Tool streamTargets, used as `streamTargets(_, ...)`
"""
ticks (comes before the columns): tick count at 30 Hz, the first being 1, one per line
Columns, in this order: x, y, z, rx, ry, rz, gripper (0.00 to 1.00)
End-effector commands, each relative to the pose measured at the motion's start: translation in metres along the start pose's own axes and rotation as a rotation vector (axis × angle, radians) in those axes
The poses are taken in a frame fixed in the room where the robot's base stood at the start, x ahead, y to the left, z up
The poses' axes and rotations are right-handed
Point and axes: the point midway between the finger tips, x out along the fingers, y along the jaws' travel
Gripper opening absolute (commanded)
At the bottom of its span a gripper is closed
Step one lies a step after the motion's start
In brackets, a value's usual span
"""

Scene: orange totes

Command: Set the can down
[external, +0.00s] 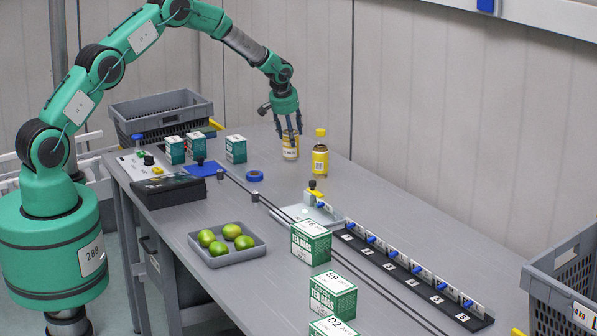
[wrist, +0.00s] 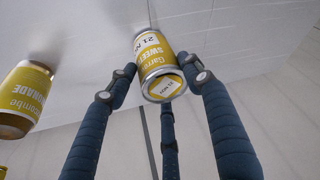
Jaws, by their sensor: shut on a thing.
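The can (external: 290,149) has a yellow and white label and is upright near the far edge of the grey table. In the wrist view the can (wrist: 158,52) sits between the fingertips, its printed end facing the camera. My gripper (external: 289,137) points down from above, shut on the can; its dark fingers also surround it in the wrist view (wrist: 166,84). The can's base is at or just above the tabletop; I cannot tell whether it touches.
A yellow-labelled lemonade bottle (external: 320,158) stands just right of the can and shows in the wrist view (wrist: 25,98). A blue tape roll (external: 255,176) and a tea box (external: 236,149) lie to the left. The wall (external: 420,110) rises behind. Bare table (external: 285,185) lies in front.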

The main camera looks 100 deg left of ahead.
Motion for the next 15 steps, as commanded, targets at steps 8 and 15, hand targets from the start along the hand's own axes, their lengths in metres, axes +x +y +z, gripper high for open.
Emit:
streamTargets(8, 0.0059, 0.0006, 0.001, -0.001, 0.004, 0.002, 0.12)
streamTargets(15, 0.0085, 0.0006, 0.0023, -0.001, 0.003, 0.002, 0.12)
